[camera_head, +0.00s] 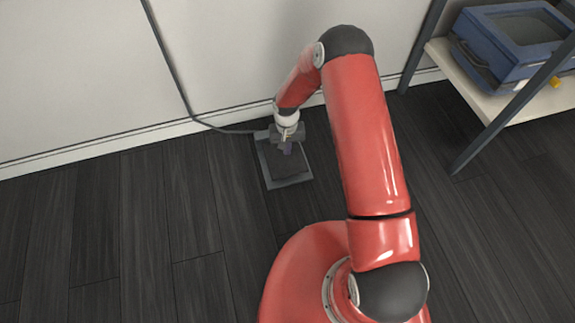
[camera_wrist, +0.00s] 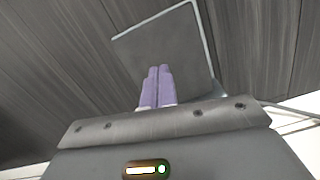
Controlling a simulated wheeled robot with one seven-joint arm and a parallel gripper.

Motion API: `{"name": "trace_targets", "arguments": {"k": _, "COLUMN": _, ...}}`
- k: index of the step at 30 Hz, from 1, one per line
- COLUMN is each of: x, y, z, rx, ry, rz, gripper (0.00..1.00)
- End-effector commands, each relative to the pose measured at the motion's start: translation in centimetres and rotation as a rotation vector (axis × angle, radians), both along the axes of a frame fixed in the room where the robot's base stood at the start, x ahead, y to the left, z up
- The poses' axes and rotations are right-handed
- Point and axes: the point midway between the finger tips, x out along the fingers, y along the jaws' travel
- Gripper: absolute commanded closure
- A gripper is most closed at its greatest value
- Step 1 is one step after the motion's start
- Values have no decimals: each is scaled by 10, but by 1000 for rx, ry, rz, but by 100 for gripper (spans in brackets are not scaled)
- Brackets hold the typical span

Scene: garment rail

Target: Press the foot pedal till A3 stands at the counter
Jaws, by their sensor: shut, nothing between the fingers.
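The foot pedal (camera_head: 290,168) is a dark plate with a lighter grey frame, lying on the floor by the wall. In the wrist view its dark plate (camera_wrist: 185,45) with a pale rim fills the area beyond my fingers. My gripper (camera_head: 287,150) points down over the pedal. Its two purple fingers (camera_wrist: 158,72) are shut together with nothing between them. Their tips overlap the pedal plate in the wrist view; I cannot tell whether they touch it. The A3 garment, the garment rail and the counter are not in view.
A dark cable (camera_head: 180,85) runs down the pale wall (camera_head: 80,70) to the pedal. A shelf rack (camera_head: 490,98) with a blue case (camera_head: 515,40) stands at the upper right. The dark wood floor (camera_head: 140,220) left of the pedal is clear.

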Motion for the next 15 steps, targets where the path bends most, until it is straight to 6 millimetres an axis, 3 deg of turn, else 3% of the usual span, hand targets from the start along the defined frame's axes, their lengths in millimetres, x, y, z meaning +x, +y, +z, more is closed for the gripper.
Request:
{"name": "trace_targets", "arguments": {"k": 9, "x": -4, "y": 0, "z": -43, "rx": 0, "ry": 0, "rz": 0, "gripper": 100}}
{"name": "trace_targets", "arguments": {"k": 15, "x": -5, "y": -1, "z": -53, "rx": -1, "ry": 0, "rz": 0, "gripper": 100}}
